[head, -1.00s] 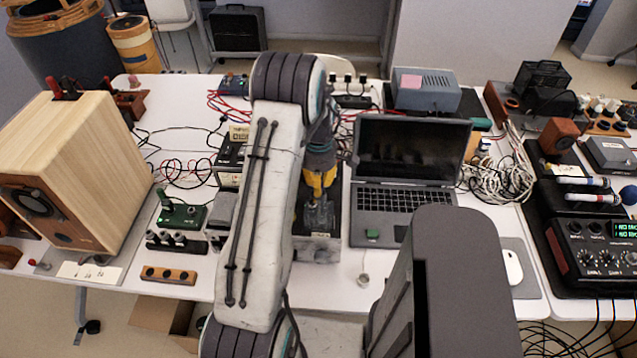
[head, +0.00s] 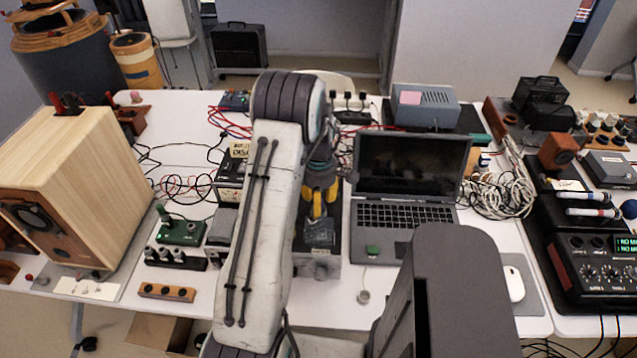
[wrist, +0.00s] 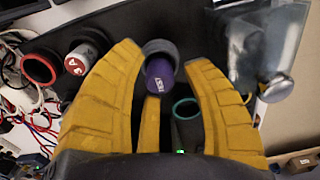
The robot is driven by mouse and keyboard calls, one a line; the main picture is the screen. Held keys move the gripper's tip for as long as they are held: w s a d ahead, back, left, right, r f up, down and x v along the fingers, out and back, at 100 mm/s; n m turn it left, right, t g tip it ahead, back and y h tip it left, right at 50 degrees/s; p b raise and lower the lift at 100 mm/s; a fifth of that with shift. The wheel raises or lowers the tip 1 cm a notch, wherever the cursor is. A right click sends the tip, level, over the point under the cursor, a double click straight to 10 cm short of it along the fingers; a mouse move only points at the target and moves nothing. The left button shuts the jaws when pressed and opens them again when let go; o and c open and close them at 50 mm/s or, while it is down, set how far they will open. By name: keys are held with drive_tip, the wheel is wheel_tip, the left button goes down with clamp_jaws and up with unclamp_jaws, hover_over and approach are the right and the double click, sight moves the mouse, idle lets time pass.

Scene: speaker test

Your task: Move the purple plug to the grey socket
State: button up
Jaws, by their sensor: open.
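The purple plug (wrist: 161,76), with a pale printed label, shows between my fingers in the wrist view. A dark grey ring (wrist: 160,48), which looks like the grey socket, shows right at the plug's upper edge; I cannot tell whether the plug is seated in it. My gripper (wrist: 164,58) is open, its yellow fingers on either side of the plug with gaps. In the head view my gripper (head: 318,207) hangs over a small box (head: 318,264) left of the laptop; the plug cannot be made out there.
In the wrist view a red ring (wrist: 40,67), a red-and-white plug (wrist: 79,61) and a teal ring (wrist: 186,108) lie close by. A clear bag-like thing (wrist: 262,45) is at right. The laptop (head: 405,215) stands beside my gripper; a wooden speaker (head: 85,190) is left.

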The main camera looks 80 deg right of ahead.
wheel_tip(320, 180, up, 11)
drive_tip(key=b, duration=0.5)
drive_tip(key=w+a+r+t+h, duration=0.1)
drive_tip(key=w+a+r, duration=0.3)
drive_tip(key=w+a, duration=0.65)
drive_tip(key=w+a+r, duration=0.5)
drive_tip(key=w+a, duration=0.2)
drive_tip(key=w, duration=0.6)
drive_tip(key=w+a+t, duration=0.1)
drive_tip(key=w+a, duration=0.2)
drive_tip(key=a, duration=1.2)
drive_tip(key=s+a+f+t, duration=0.1)
drive_tip(key=s+a, duration=0.2)
drive_tip(key=a, duration=0.3)
drive_tip(key=s+a+t, duration=0.1)
drive_tip(key=s+a, duration=0.2)
drive_tip(key=a, duration=0.4)
drive_tip(key=shift+f+m+y, duration=0.35)
drive_tip(key=shift+m+y, duration=0.05)
drive_tip(key=shift+d, duration=0.1)
